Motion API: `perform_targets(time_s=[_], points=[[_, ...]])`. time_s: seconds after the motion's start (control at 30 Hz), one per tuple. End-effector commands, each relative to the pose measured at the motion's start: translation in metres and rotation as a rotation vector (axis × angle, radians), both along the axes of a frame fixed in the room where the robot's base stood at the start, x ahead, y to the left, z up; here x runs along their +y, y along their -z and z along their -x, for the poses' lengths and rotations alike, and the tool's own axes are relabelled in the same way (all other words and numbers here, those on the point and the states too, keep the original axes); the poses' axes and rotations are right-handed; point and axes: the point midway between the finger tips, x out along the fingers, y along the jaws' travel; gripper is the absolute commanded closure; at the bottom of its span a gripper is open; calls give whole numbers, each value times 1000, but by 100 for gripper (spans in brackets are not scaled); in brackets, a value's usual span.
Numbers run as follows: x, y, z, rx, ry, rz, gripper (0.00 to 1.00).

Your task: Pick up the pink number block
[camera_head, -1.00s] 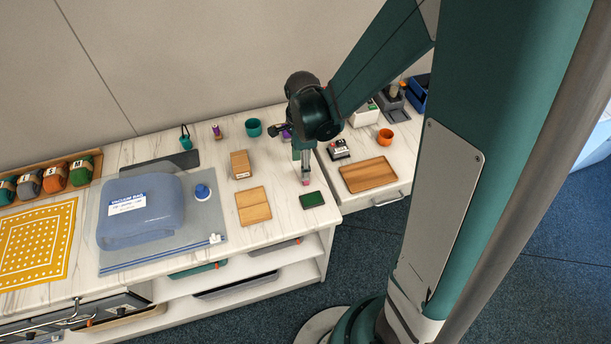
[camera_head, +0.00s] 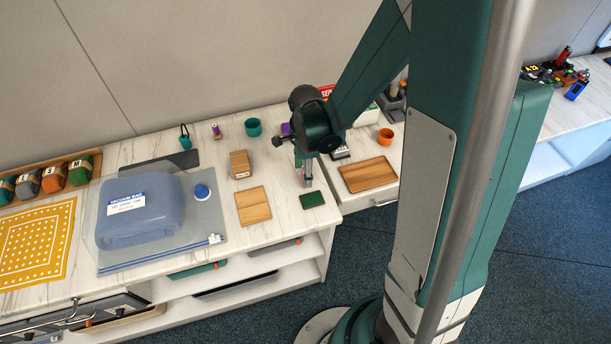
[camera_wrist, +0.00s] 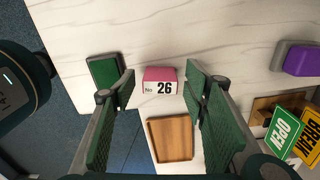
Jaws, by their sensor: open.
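The pink number block (camera_wrist: 160,82) lies on the white marbled counter, with a pink top and a white face reading "No 26" in the wrist view. My gripper (camera_wrist: 160,98) is open, with one green finger on each side of the block in that picture. Neither finger visibly touches the block. In the head view my gripper (camera_head: 305,178) points down over the counter's right end, and the block is not clearly visible there.
A dark green pad (camera_head: 312,200) lies close by, near the counter's front edge. A wooden tray (camera_head: 368,175) is to the right. A wooden board (camera_head: 253,206) and wooden block (camera_head: 240,164) are to the left. A purple object (camera_wrist: 300,60) stands at the wrist view's right.

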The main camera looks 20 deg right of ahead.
Motion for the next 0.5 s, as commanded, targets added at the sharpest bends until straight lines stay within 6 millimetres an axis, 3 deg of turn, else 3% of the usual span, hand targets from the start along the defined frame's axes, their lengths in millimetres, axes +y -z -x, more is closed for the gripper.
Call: perform_targets(time_s=[0.2, 0.5], points=[[0, 14, 0, 0, -1, 0, 55], [0, 16, 0, 0, -1, 0, 55]])
